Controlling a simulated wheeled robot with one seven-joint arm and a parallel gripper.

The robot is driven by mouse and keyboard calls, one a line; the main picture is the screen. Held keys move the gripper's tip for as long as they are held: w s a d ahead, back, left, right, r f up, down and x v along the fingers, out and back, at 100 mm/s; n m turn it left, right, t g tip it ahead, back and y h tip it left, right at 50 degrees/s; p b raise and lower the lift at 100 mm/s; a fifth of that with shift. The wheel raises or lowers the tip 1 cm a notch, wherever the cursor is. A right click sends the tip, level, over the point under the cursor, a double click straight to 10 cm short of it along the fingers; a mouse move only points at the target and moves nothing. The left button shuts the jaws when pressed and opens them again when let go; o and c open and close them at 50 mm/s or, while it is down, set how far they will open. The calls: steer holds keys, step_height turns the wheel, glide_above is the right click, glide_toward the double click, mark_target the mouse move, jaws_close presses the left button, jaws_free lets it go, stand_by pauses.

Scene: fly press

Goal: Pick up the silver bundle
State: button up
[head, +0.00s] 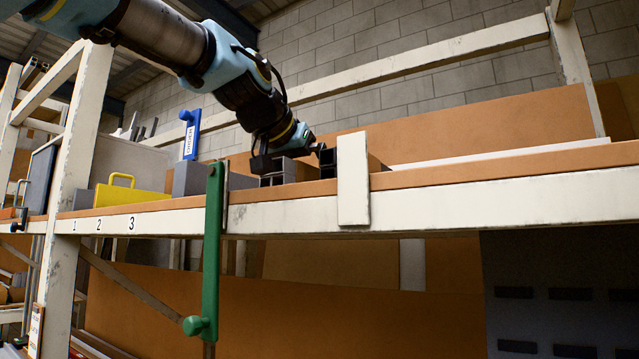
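My gripper (318,148) is low over the shelf, at the end of my arm reaching in from the upper left. It is small and dark here, and I cannot see whether its fingers are open or shut. Grey square-ended pieces (273,181) lie on the shelf just below my wrist. More dark grey square ends (328,164) show right beside my fingertips, partly behind a cream upright plate. These grey pieces may be the silver bundle, but I cannot tell which. I cannot tell whether my gripper touches any of them.
The shelf (480,200) has a cream front edge, with a cream plate (353,178) standing up on it. A green lever (212,255) hangs across the front. The right shelf looks clear.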

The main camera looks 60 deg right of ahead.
jaws_close()
stand_by(0.8)
steer(key=shift+r, duration=0.1)
